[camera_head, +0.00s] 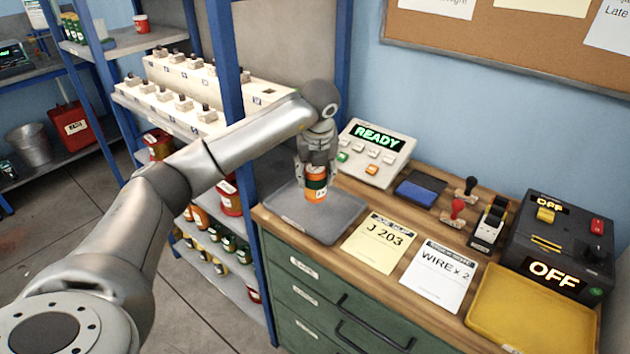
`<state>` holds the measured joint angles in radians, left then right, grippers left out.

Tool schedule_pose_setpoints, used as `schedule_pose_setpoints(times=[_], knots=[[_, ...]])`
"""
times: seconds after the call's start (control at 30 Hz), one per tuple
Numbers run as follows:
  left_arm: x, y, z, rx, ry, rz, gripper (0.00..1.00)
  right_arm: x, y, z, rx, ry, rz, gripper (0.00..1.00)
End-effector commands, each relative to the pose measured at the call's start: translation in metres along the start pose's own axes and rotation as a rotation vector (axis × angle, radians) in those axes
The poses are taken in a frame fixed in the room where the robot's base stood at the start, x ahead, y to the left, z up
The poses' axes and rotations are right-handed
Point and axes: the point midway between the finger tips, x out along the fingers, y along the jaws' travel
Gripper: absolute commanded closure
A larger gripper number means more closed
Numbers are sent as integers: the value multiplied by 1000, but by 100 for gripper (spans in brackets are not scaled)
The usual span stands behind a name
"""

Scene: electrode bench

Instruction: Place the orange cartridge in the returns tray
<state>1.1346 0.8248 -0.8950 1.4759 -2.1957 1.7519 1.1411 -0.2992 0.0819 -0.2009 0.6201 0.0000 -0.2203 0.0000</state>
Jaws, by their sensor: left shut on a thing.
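An orange cartridge (316,194) with a dark band and a small pale label is upright in my left gripper (317,168). The gripper points down and is shut on the cartridge's upper part, hiding its top. The cartridge is over the grey tray (338,222) on the left end of the bench; I cannot tell whether its base touches the tray floor. A yellow tray (530,318) lies empty at the front right of the bench. The tray labels are too small to read, so I cannot tell which is the returns tray. My right gripper is out of view.
A console reading READY (372,150) stands behind the grey tray. Two paper cards, J 203 (380,242) and WIRE x 2 (437,274), lie right of it. Shelving (233,80) rises at left.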

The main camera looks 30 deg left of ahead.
Motion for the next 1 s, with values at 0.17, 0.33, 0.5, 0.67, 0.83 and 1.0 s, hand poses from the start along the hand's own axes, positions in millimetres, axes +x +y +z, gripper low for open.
schedule_pose_setpoints(times=[0.17,0.33,0.5,0.67,0.83,1.0], knots=[[24,1,-4,1,4,4,84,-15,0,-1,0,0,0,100],[34,1,-7,0,0,1,84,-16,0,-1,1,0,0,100],[34,0,-7,0,0,0,84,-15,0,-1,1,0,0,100],[36,0,-8,1,1,1,49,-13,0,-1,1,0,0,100],[36,1,-8,1,2,1,32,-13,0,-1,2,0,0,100],[36,1,-8,1,2,1,32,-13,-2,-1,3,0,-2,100]])
